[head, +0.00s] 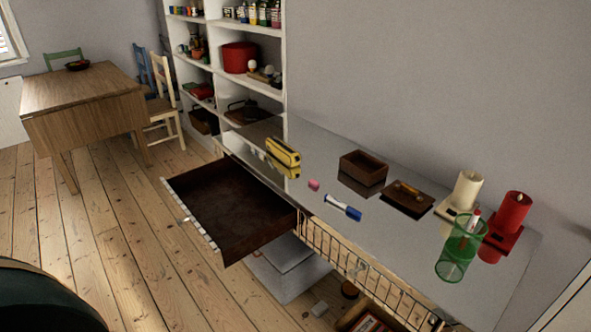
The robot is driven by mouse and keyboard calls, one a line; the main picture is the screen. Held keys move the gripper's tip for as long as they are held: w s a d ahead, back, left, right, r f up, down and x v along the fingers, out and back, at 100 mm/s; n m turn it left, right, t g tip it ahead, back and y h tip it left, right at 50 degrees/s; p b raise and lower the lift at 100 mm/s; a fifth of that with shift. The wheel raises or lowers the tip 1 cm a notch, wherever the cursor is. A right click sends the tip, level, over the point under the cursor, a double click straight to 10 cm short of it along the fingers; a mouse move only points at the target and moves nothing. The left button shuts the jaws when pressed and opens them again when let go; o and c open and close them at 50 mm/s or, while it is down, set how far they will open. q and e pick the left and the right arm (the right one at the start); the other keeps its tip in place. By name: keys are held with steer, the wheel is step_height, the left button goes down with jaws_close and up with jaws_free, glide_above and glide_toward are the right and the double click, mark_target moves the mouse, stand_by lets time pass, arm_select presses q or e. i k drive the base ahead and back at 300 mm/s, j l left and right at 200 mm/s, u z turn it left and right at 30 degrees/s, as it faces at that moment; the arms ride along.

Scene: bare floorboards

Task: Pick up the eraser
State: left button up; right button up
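A small pink block that looks like the eraser (313,185) lies on the grey reflective tabletop (325,145). It sits between a yellow toy-bus-like object (283,152) and a blue-and-white item (343,207), apart from both. Nothing covers it. Neither of my grippers shows in the head view.
An open brown drawer (225,205) juts out from the front left of the table. A brown box (363,168), its lid (408,197), a white candle (466,188), a red candle (511,215) and a green glass (459,252) stand to the right.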

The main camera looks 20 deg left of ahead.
mark_target(313, 183)
steer(key=i+j+u, duration=0.1)
steer(key=u, duration=0.25)
steer(key=i+u, duration=0.3)
